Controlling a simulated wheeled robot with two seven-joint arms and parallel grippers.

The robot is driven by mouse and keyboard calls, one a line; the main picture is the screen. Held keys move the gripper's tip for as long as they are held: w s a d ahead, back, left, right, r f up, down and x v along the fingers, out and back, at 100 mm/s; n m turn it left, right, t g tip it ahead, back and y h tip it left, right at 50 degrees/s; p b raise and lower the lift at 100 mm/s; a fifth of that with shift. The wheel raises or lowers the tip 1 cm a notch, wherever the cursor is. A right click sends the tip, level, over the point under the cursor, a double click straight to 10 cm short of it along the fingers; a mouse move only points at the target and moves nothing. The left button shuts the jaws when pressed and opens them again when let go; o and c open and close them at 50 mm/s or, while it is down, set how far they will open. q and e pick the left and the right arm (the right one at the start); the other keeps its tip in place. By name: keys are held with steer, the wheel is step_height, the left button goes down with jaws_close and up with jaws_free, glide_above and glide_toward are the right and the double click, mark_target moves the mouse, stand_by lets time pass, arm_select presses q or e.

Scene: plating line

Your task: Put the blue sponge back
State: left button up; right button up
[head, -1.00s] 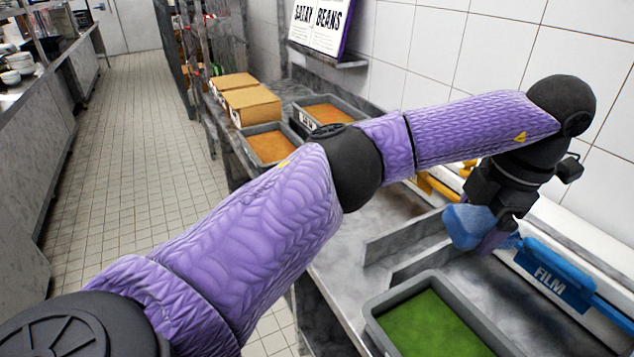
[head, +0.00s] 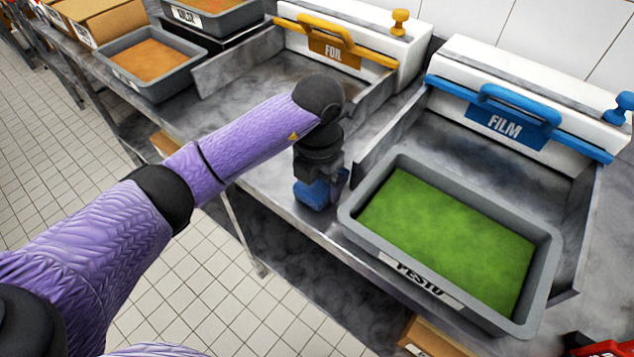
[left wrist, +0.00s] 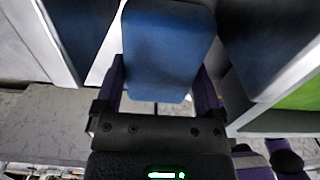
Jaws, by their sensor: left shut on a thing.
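The blue sponge (head: 311,195) is between the fingers of my left gripper (head: 322,183), which is shut on it. It is held low over the front of the steel counter (head: 262,200), just left of the pesto tray. Whether it touches the counter is unclear. In the left wrist view the sponge (left wrist: 168,45) fills the space between the two purple fingers and sticks out beyond them. My right gripper is not in view.
The grey pesto tray (head: 545,262) stands in front of the blue-handled film dispenser (head: 507,118). The yellow-handled foil dispenser (head: 335,45) is behind, left of it. A tray of orange food (head: 150,62) stands farther left. Bare counter lies before the foil dispenser.

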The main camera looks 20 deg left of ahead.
mark_target(318, 180)
arm_select(q)
steer(key=shift+f, duration=0.15)
steer(key=o, duration=0.8)
step_height(318, 180, up, 12)
steer(key=p, duration=0.3)
